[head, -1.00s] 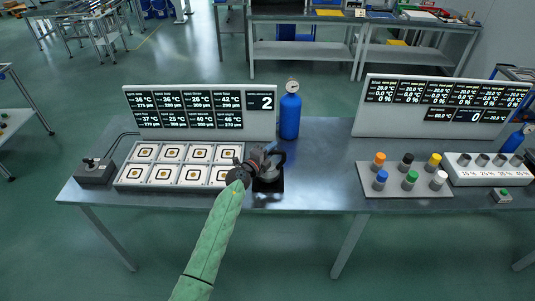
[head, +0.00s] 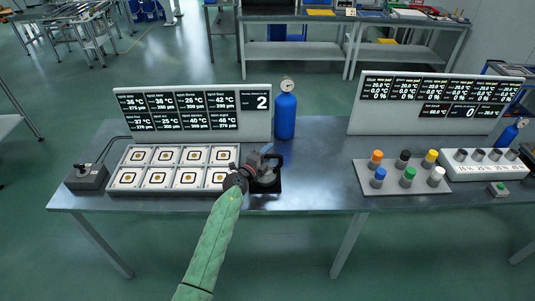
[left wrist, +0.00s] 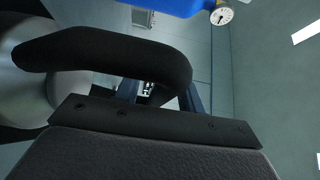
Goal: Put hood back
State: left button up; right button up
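The hood (head: 266,172) is a rounded grey metal piece with a thick black curved handle. It sits on a black square base (head: 263,187) at the right end of the white sample panel (head: 127,187). My left gripper (head: 267,155) is at the hood, its fingers beside the handle. In the left wrist view the handle (left wrist: 110,55) crosses in front of the fingers and hides their tips. The dull metal of the hood (left wrist: 40,90) shows at left. The two fingers stand apart with background visible between them. My right gripper is out of view.
A display board (head: 192,111) and a blue gas bottle with a gauge (head: 285,115) stand behind. Coloured knobs on a plate (head: 405,180) lie to the right. The metal table (head: 315,175) is bare between them.

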pick_arm(q)
jog(key=shift+r, duration=0.1)
jog(key=v, duration=0.3)
jog(key=shift+s+a+b, duration=0.25)
jog(key=shift+s+b, duration=0.05)
jog(key=b+v, duration=0.1)
jog(key=v, duration=0.7)
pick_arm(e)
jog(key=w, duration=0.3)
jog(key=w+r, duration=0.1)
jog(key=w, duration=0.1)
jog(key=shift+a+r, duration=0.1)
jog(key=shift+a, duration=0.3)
pick_arm(q)
jog(key=shift+s+a+r, duration=0.1)
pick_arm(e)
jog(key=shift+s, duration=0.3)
